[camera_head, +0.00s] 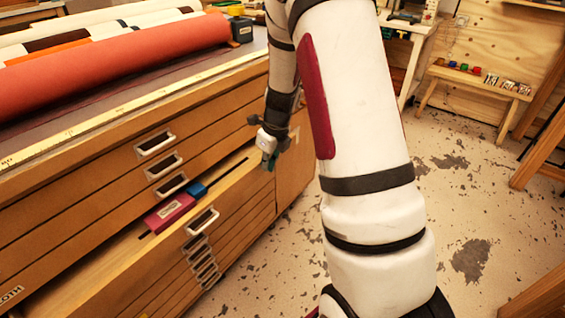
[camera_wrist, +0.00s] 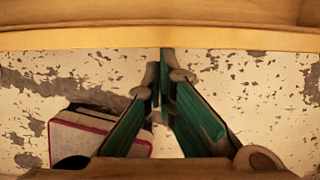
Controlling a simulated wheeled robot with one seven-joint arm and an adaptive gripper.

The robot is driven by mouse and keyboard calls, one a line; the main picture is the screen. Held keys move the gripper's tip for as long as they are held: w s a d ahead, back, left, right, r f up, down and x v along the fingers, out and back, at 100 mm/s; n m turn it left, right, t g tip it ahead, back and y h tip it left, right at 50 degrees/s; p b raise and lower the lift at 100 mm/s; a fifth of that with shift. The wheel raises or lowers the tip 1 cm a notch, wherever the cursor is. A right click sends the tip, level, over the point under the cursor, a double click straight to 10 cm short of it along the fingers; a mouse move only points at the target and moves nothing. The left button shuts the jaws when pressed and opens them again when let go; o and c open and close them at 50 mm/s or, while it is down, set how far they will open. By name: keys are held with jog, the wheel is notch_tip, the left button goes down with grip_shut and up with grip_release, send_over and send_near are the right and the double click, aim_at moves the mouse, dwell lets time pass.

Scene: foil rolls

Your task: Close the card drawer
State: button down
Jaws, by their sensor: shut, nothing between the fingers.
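The card drawer (camera_head: 232,208), a wide wooden drawer with a metal handle (camera_head: 202,221), stands pulled out of the wooden cabinet (camera_head: 95,180). A magenta box (camera_head: 169,212) and a blue box (camera_head: 197,190) lie inside it. My gripper (camera_head: 268,165) is by the far right end of the drawer front, with its fingers pointing down. In the wrist view its green fingers (camera_wrist: 163,62) are together and empty, with floor behind them. A wooden edge (camera_wrist: 160,38), apparently the drawer's, runs across the top, close to the fingertips. I cannot tell if they touch.
Shut drawers with handles lie above and below the open one. Large rolls (camera_head: 120,60) and a small dark box (camera_head: 241,29) lie on the cabinet top. The floor (camera_head: 465,200) to the right is clear. A low bench (camera_head: 478,80) stands at the back right.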

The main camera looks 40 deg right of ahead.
jog(key=shift+w+a+p, duration=0.25)
jog(key=shift+w+p, duration=0.1)
jog(key=shift+w, duration=0.55)
jog(key=shift+w+a+p, duration=0.2)
jog(key=shift+w+p, duration=0.15)
jog(key=shift+w, duration=0.55)
jog(key=shift+w+a+p, duration=0.25)
jog(key=shift+w+p, duration=0.1)
jog(key=shift+w, duration=0.55)
